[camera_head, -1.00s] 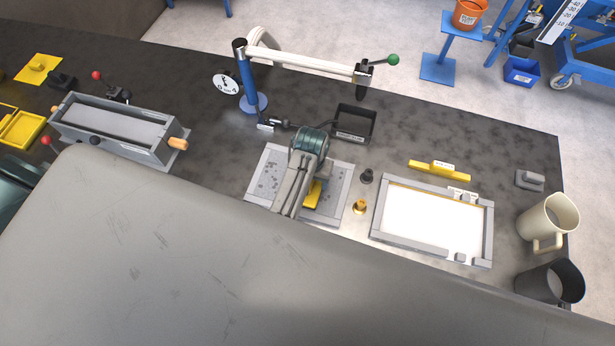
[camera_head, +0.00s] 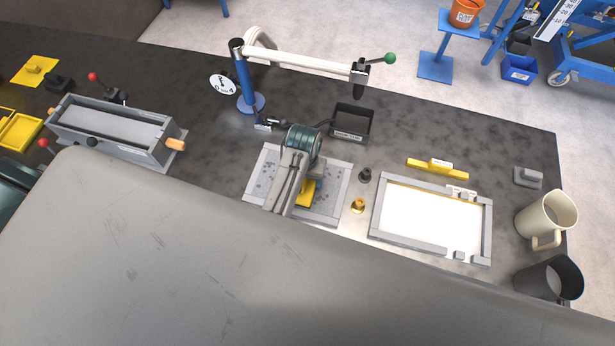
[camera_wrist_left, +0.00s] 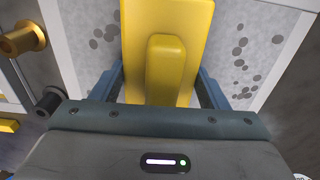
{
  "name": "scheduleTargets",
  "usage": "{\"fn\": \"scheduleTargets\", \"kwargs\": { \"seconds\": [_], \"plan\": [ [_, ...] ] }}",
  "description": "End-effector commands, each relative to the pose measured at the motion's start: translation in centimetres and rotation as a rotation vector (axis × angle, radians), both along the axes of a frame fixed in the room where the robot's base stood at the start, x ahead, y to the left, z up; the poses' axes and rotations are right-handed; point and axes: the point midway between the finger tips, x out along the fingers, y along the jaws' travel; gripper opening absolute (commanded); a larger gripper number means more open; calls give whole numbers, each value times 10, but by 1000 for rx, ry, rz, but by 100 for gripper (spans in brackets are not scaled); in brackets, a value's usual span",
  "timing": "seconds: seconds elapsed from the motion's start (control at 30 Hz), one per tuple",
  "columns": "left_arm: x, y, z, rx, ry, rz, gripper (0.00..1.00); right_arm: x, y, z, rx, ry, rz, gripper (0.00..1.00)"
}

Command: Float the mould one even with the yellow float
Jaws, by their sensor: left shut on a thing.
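The yellow float (camera_head: 306,194) is a flat plate with a raised grip. My left gripper (camera_head: 305,178) is shut on that grip and holds the float over the left mould (camera_head: 336,202), a light grey frame whose pale fill has dark pits. I take this as mould one. In the left wrist view the float (camera_wrist_left: 188,35) lies between the blue-grey fingers (camera_wrist_left: 162,88), with the pitted fill (camera_wrist_left: 250,50) on both sides. Whether the float touches the fill is unclear. My arm hides the middle of the mould. My right gripper is not in view.
A second mould (camera_head: 375,222) with smooth white fill lies to the right, with a yellow bar (camera_head: 437,168) behind it. A brass knob (camera_head: 358,206) and a black knob (camera_head: 365,175) stand between the moulds. A black tray (camera_head: 352,122) and a blue post (camera_head: 243,80) stand behind.

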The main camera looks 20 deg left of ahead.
Motion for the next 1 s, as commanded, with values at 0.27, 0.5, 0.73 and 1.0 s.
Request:
{"fn": "scheduleTargets", "kwargs": {
  "seconds": [0.27,0.5,0.73,1.0],
  "plan": [
    [-1,17,0,3,-2,0,42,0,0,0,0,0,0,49],
    [-1,29,-2,5,-2,0,42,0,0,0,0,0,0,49],
    [-2,42,-2,4,-2,0,42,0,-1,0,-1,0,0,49],
    [-3,55,-3,5,-1,0,42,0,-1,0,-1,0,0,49]
  ]
}}
